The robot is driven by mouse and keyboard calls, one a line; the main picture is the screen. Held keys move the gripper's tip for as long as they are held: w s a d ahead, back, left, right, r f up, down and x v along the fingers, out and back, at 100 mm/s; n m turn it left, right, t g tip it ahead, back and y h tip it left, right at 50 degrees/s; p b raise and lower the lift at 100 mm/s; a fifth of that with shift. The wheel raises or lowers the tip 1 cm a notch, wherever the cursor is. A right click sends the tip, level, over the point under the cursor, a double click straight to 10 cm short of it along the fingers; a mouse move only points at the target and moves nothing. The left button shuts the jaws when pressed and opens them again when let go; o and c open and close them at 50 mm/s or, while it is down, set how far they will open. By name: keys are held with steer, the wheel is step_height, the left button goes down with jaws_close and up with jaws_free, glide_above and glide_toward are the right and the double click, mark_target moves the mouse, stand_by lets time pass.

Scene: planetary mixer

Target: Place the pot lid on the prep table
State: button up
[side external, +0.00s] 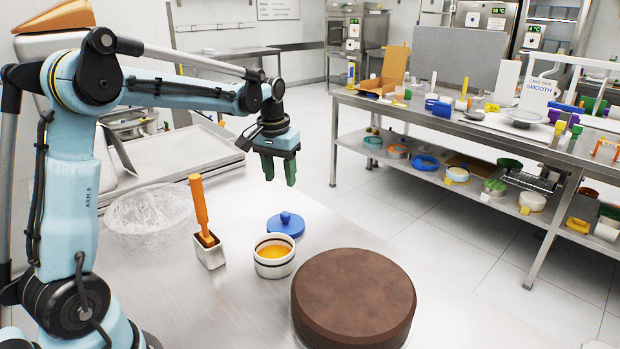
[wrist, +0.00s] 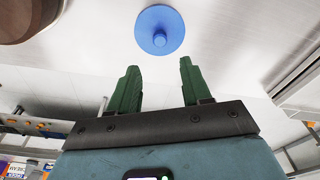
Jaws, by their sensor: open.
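The blue pot lid (side external: 286,224) lies flat on the metal prep table (side external: 190,300), knob up, just behind a small white pot (side external: 274,258) with dark bands and orange contents. The pot is uncovered. My gripper (side external: 279,182) is open and empty, fingers pointing down, above the table and apart from the lid. In the wrist view, the lid (wrist: 160,30) lies beyond the two green fingertips (wrist: 158,72), roughly centred between them, with nothing between the fingers.
A large brown cake (side external: 353,297) stands right of the pot. An orange-handled tool (side external: 200,206) stands in a small holder to the left, beside a clear crumpled bowl (side external: 148,208). Trays (side external: 170,155) lie behind. A cluttered bench (side external: 450,115) stands across the aisle.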

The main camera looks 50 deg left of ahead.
steer(key=s+d+m+t, duration=0.4)
steer(key=s+d+t, duration=0.2)
steer(key=s+d, duration=0.8)
steer(key=shift+s+d+h, duration=0.3)
steer(key=shift+d, duration=0.4)
